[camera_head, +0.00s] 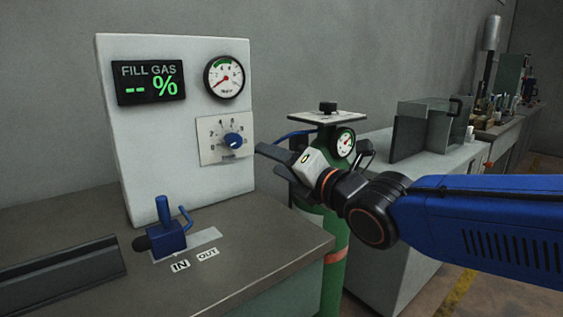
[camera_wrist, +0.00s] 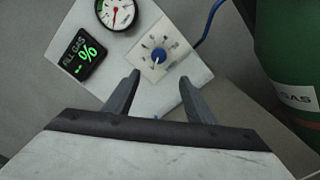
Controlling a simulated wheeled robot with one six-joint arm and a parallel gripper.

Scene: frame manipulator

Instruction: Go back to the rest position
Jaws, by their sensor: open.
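My gripper (camera_head: 268,163) is open and empty in the head view, in front of the green gas cylinder and to the right of the white panel. In the wrist view its two dark fingers (camera_wrist: 159,82) stand apart with nothing between them. The blue knob (camera_head: 233,140) on the panel lies beyond the fingertips; it also shows in the wrist view (camera_wrist: 158,57). The gripper appears apart from the knob. My blue arm reaches in from the right.
The white panel (camera_head: 125,165) carries a "FILL GAS" display (camera_head: 148,82) and a gauge (camera_head: 224,77). A blue valve (camera_head: 166,236) stands on the bench (camera_head: 262,245) by IN and OUT labels. The green cylinder (camera_head: 335,270) is close by my gripper. A metal box (camera_head: 422,128) sits behind.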

